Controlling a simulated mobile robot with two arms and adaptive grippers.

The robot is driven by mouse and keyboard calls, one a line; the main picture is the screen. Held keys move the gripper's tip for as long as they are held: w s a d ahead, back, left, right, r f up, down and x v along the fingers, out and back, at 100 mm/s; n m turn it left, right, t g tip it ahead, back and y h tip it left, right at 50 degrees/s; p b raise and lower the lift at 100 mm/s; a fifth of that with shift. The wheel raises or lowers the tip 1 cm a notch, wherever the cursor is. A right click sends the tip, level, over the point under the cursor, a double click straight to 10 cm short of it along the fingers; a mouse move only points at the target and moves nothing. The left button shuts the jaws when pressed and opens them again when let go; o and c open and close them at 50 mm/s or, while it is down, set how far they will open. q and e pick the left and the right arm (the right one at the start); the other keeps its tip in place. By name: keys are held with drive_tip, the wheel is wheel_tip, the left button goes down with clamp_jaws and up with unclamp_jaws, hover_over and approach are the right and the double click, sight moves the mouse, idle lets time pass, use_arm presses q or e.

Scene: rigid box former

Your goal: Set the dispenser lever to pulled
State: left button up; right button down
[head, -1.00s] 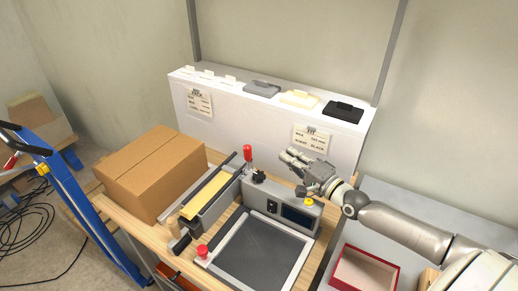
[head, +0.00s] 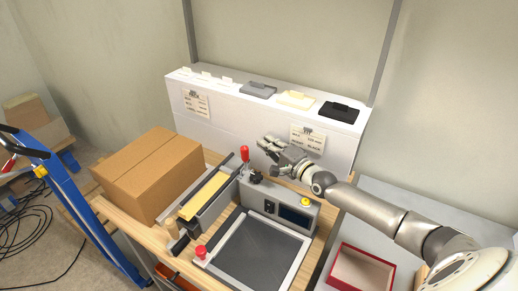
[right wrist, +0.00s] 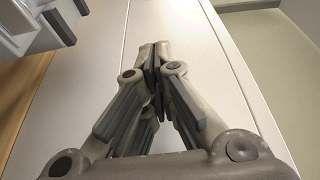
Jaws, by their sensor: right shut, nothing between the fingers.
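The dispenser lever (head: 244,154) has a red handle and stands about upright at the back left of the grey dispenser machine (head: 285,211), beside the yellow strip (head: 204,195). My right gripper (head: 264,143) is shut and empty. In the head view it shows just right of the lever handle, in front of the white box, apart from the lever. In the right wrist view its fingertips (right wrist: 157,50) meet. Part of a grey machine (right wrist: 45,22) shows there at the top left; the red handle does not show. My left gripper is out of view.
A cardboard box (head: 150,172) sits left of the machine. A red knob (head: 200,252) is at its front left, a yellow button (head: 305,202) at its right. A long white box (head: 230,119) stands behind. A red-rimmed box (head: 361,275) lies at front right.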

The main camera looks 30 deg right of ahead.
drive_tip(key=a+p, duration=0.2)
drive_tip(key=s+a+p, duration=0.1)
drive_tip(key=shift+a+f+p, duration=0.1)
drive_tip(key=shift+a+p, duration=0.25)
drive_tip(key=s, duration=1.3)
drive_tip(key=shift+s+a+r, duration=0.1)
drive_tip(key=shift+s+r, duration=0.05)
drive_tip(key=shift+r, duration=0.1)
idle(0.5)
